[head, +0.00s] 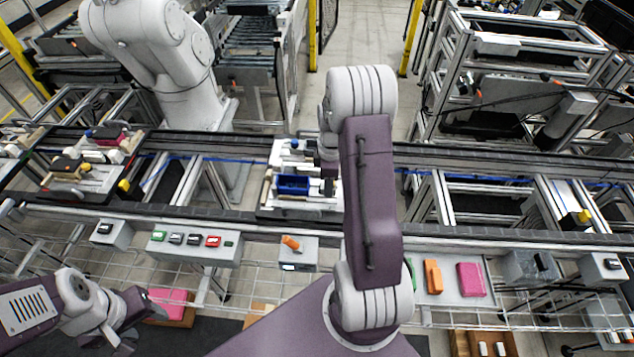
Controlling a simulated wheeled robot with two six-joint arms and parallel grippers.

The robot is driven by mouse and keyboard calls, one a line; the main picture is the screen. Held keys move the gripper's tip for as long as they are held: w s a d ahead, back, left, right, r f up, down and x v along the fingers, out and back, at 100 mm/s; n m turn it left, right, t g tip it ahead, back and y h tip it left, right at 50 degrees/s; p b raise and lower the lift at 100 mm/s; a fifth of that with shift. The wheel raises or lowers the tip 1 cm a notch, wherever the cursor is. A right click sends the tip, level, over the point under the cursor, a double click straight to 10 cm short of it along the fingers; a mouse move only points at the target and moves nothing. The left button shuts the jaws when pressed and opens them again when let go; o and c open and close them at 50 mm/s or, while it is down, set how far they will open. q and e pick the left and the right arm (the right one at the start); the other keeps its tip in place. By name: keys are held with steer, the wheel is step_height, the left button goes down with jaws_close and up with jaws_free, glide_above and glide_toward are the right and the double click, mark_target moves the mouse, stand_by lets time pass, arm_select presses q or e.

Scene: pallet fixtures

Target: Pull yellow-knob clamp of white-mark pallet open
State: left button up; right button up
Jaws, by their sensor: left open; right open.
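A pallet (268,190) with white parts and a blue bin (293,184) sits on the conveyor at the centre. A second pallet (62,186) stands further left, with white, dark and magenta parts on it. A yellow knob (123,185) shows at its right edge; I cannot tell whether it belongs to a clamp. No white mark is clear on either pallet. My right gripper (328,186) is open over the right side of the centre pallet, largely hidden by my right arm. My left gripper (130,318) is open at the lower left, away from both pallets.
A white robot arm (160,50) stands behind the conveyor. A tray with orange and pink blocks (471,279) is at right. The conveyor (480,235) right of my arm is clear.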

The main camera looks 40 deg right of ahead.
step_height(320, 180, up, 8)
steer(key=p, duration=0.6)
steer(key=shift+f, duration=0.25)
